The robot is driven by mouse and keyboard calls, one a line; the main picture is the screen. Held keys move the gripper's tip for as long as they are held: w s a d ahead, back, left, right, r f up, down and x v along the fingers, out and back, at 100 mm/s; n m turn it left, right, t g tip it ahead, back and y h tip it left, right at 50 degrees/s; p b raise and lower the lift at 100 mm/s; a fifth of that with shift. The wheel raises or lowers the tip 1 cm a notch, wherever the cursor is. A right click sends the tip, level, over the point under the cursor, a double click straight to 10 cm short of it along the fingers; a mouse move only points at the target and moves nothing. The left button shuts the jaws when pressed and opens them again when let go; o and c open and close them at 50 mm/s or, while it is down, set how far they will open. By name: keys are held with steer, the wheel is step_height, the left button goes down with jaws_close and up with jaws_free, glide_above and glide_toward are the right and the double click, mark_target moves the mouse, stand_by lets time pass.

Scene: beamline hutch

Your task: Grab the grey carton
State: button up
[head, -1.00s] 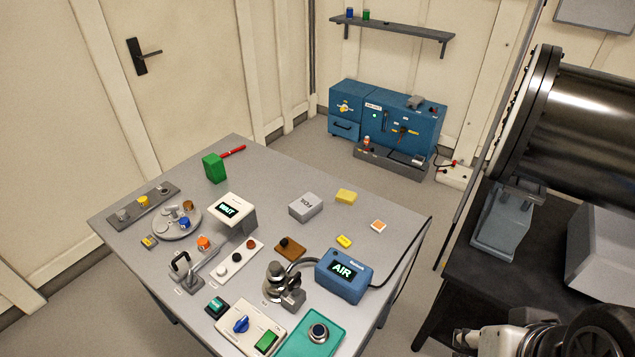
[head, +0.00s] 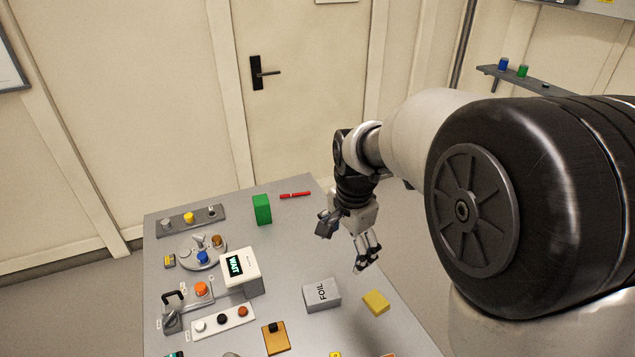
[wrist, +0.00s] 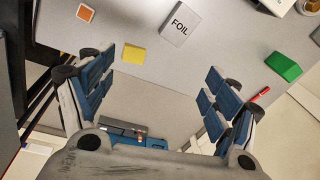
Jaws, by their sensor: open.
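The grey carton (head: 321,295), marked FOIL, lies on the grey table (head: 330,210). In the wrist view the carton (wrist: 180,22) is at the top centre, beyond the fingertips. My gripper (head: 367,262) is open and empty. In the head view it hangs above and to the right of the carton, apart from it.
A yellow block (head: 376,302) lies just right of the carton. A green block (head: 262,210) and a red marker (head: 295,195) are at the table's back. A white WAIT display box (head: 240,270) stands left of the carton. Bare table surrounds the carton's far side.

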steer(key=w+a+f+m+g+p, duration=0.1)
steer(key=w+a+f+m, duration=0.15)
steer(key=f, duration=0.35)
steer(key=w+a+f+m, duration=0.2)
steer(key=w+f, duration=0.1)
steer(key=f, duration=0.2)
steer(key=b, duration=0.2)
glide_above(321, 292)
steer(key=f, duration=1.2)
steer(key=shift+s+d, duration=0.15)
steer(key=shift+s, duration=0.15)
steer(key=shift+w+f+b, duration=0.2)
steer(key=shift+f+b, duration=0.35)
steer(key=shift+f, duration=1.05)
steer(key=shift+w+f+b, duration=0.2)
steer(key=shift+f+b, duration=0.3)
steer(key=shift+f, duration=1.1)
steer(key=shift+r, duration=0.1)
steer(key=shift+c, duration=0.4)
steer(key=c, duration=1.1)
